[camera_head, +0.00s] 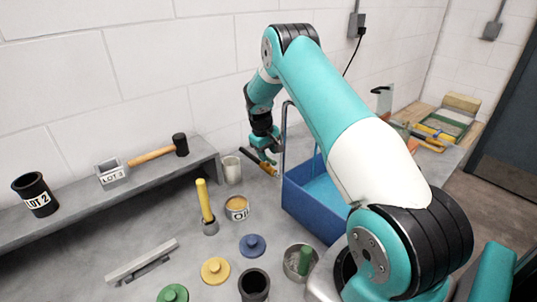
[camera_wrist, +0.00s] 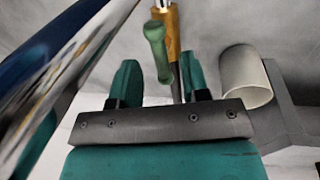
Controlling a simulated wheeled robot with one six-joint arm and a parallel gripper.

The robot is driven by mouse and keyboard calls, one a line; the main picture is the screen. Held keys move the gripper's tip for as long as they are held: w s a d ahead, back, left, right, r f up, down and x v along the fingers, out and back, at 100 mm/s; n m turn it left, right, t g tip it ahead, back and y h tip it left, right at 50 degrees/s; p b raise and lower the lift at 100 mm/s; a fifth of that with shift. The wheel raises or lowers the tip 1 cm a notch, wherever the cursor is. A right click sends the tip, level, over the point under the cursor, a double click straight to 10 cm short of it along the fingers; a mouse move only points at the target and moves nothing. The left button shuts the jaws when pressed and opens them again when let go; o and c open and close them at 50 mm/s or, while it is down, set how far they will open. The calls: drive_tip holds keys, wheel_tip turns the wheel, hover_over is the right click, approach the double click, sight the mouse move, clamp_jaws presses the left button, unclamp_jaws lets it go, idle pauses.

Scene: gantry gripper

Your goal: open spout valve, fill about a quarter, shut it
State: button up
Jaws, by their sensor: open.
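A thin metal spout (camera_head: 283,135) rises in a gooseneck at the left edge of a blue basin (camera_head: 310,205). In the wrist view a blurred shiny pipe crosses the left side, close to the camera. A green lever (camera_wrist: 155,48), which looks like the valve handle, shows between the two teal fingers of my gripper (camera_wrist: 162,75). The fingers are open, with a gap visible on each side of the lever. In the head view my gripper (camera_head: 266,146) is beside the spout. A pale cup (camera_head: 232,170) stands left of the basin; it also shows in the wrist view (camera_wrist: 245,78). The spout's outlet is unclear.
A yellow-handled tool (camera_head: 262,172) lies behind the lever in the wrist view. A labelled can (camera_head: 236,208), a yellow-handled tool standing in a holder (camera_head: 205,205), coloured lids and metal cups crowd the front. A shelf (camera_head: 110,205) with a mallet (camera_head: 160,151) runs along the wall.

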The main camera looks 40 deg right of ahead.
drive_tip(key=shift+d+f, duration=0.15)
drive_tip(key=shift+f, duration=0.6)
drive_tip(key=shift+d+f, duration=0.15)
drive_tip(key=shift+f, duration=0.55)
drive_tip(key=shift+c, duration=0.3)
clamp_jaws()
